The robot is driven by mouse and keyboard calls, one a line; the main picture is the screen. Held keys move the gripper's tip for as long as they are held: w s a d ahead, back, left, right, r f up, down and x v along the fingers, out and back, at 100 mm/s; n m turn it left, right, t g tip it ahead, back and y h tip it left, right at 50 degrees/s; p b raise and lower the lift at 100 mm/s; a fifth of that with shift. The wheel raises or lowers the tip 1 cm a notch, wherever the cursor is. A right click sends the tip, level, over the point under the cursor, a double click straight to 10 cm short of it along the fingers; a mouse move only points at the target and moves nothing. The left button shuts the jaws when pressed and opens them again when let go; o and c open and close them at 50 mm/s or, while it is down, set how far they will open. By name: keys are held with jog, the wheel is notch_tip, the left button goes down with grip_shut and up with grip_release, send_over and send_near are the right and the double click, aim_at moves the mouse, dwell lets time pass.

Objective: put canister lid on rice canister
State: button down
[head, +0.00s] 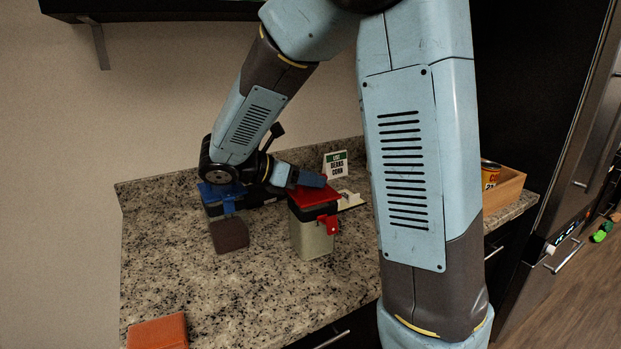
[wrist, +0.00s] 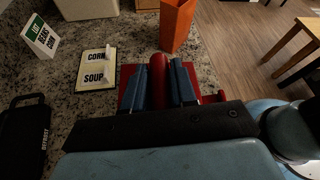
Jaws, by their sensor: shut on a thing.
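The red canister lid (head: 314,194) is at the top of the rice canister (head: 312,238), a pale, see-through box with a dark upper band and a red latch on its front. The lid looks roughly level over the canister's mouth; I cannot tell whether it is fully seated. My gripper (head: 312,180) is above the lid, reaching in from the left. In the wrist view my gripper's blue fingers (wrist: 164,84) are shut on the lid's raised red grip (wrist: 158,68), with the red lid plate showing around them. The canister body is hidden there.
An orange block (head: 158,332) lies at front left. A list card (head: 335,164) and a CORN/SOUP board (wrist: 95,70) are behind. A wooden crate (head: 505,190) is right.

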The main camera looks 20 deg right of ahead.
jog(key=c, duration=0.8)
grip_release()
jog(key=shift+a, duration=0.1)
jog(key=w+v, duration=0.1)
jog(key=v, duration=1.2)
jog(key=s+d+m+t+y, duration=0.1)
jog(key=s+d+m+y, duration=0.3)
jog(key=s+m, duration=0.2)
jog(key=s+d+m+t+y, duration=0.2)
jog(key=s+d+m+y, duration=0.3)
jog(key=m, duration=0.3)
jog(key=s+d+m+t+y, duration=0.1)
jog(key=s+d+m+y, duration=0.3)
jog(key=s+m, duration=0.3)
jog(key=shift+s+d+r+t+y, duration=0.3)
jog(key=shift+s+r+t, duration=0.1)
jog(key=shift+s, duration=0.2)
